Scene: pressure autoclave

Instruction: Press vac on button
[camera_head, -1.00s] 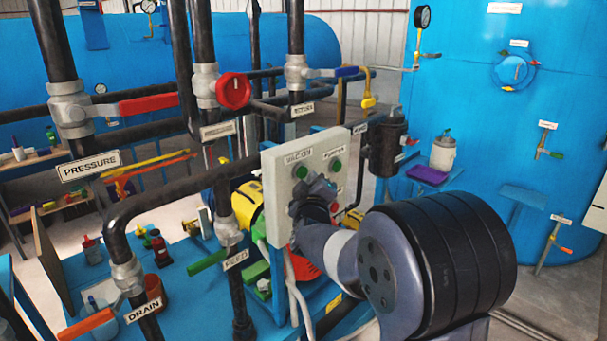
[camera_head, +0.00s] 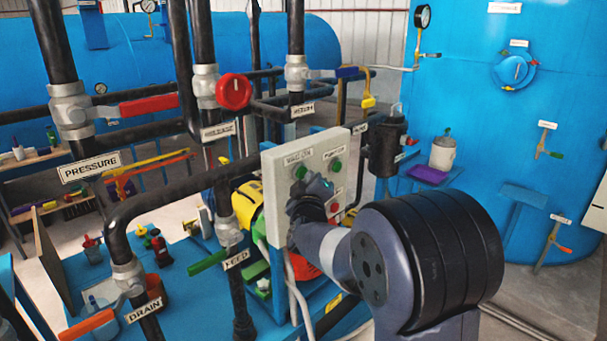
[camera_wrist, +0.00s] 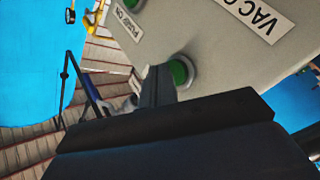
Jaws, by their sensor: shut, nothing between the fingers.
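The grey control panel (camera_head: 285,225) carries a VAC ON label (camera_head: 299,156) at its upper left, with a green button (camera_head: 300,172) under it. A second green button (camera_head: 336,165) sits under the PUMP ON label at the right. My gripper (camera_head: 299,194) is shut and empty at the panel's face, just below the VAC ON button in the head view. In the wrist view the fingertips (camera_wrist: 158,72) are close beside a green button (camera_wrist: 180,71), partly covering its edge. Whether they touch it cannot be told.
Dark vertical pipes with a red valve wheel (camera_head: 234,91) stand left of the panel. The green FEED lever (camera_head: 208,262) is low on the left. A red button (camera_head: 334,207) is right of my gripper. A big blue tank (camera_head: 540,90) stands at the right.

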